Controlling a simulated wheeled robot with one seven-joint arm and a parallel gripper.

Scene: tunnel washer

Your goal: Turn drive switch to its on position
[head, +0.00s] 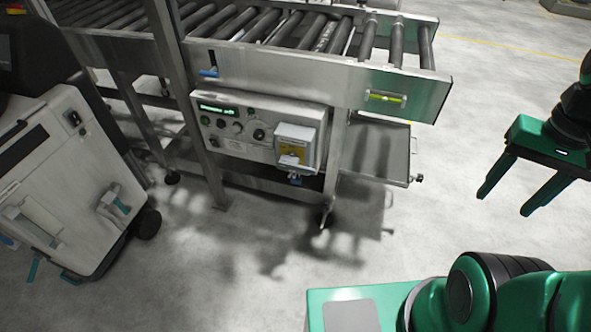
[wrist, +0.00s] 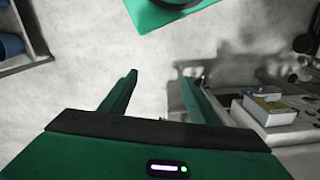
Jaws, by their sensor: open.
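A grey control panel (head: 240,150) hangs under the roller conveyor in the head view. It has a lit green display (head: 216,108), several dark round knobs or buttons, including a larger dark knob (head: 258,134), and a pale box (head: 296,133) with a yellow label at its right end. I cannot tell which control is the drive switch or how it is set; labels are too small to read. My gripper (head: 502,204) is open and empty, well right of the panel. In the wrist view my gripper (wrist: 157,78) has spread fingers, with the panel (wrist: 290,125) at the right.
The roller conveyor (head: 300,35) runs above the panel, with a metal leg (head: 175,85) left of it. A low metal tray (head: 380,150) juts out right of the panel. A white wheeled machine (head: 75,170) stands at left. The floor before the panel is clear.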

